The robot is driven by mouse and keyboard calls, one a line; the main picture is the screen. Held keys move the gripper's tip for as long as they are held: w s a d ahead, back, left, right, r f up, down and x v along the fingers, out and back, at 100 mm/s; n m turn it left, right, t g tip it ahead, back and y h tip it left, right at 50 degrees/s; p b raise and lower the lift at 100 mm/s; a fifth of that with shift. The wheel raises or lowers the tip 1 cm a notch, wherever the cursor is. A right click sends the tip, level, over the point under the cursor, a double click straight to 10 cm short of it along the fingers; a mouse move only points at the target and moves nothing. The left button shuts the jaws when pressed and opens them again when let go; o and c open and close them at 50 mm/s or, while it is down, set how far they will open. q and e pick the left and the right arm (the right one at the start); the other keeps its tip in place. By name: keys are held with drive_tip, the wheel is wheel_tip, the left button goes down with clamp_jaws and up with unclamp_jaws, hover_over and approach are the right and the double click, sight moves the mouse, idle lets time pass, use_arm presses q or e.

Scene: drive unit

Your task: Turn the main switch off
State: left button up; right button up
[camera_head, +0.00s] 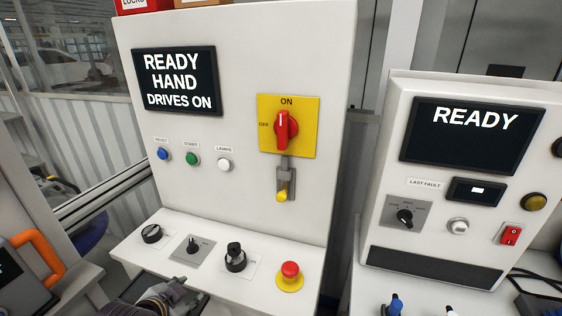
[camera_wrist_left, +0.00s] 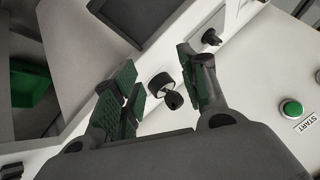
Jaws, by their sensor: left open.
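The main switch (camera_head: 286,128) is a red rotary handle on a yellow plate (camera_head: 308,145), high on the white panel in the head view. Its handle stands upright, toward the ON mark; the OFF mark is at its left. A grey bracket (camera_head: 284,170) with a yellow piece (camera_head: 283,191) hangs just below it. My left gripper (camera_head: 160,298) is low at the bottom edge, below and left of the switch and well apart from it. In the left wrist view its fingers (camera_wrist_left: 158,82) are spread and empty, with a black key knob (camera_wrist_left: 166,87) seen between them. My right gripper is not in view.
The sloped ledge carries black knobs (camera_head: 152,233) and a red emergency button (camera_head: 290,270). Blue, green and white buttons (camera_head: 192,159) sit under the display (camera_head: 176,82), which reads READY HAND DRIVES ON. A second cabinet (camera_head: 380,215) stands at right. The space before the switch looks clear.

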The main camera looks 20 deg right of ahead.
use_arm(q)
drive_tip(key=w+d+r+m+t+h, duration=0.1)
drive_tip(key=w+d+r+m, duration=0.1)
drive_tip(key=d+r+m, duration=0.15)
drive_tip(key=w+d+r+m+t, duration=0.1)
drive_tip(key=w+d+r+m, duration=0.1)
drive_tip(key=r, duration=0.3)
drive_tip(key=m+t+h, duration=0.5)
drive_tip(key=m+h, duration=0.1)
drive_tip(key=m, duration=2)
approach(281, 128)
drive_tip(key=a+v, duration=0.1)
drive_tip(key=v, duration=0.3)
drive_tip(key=shift+w+d+r, duration=0.15)
drive_tip(key=shift+w+d, duration=0.2)
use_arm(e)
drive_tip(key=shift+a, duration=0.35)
use_arm(q)
drive_tip(key=shift+w+d, duration=0.1)
drive_tip(key=shift+w, duration=0.05)
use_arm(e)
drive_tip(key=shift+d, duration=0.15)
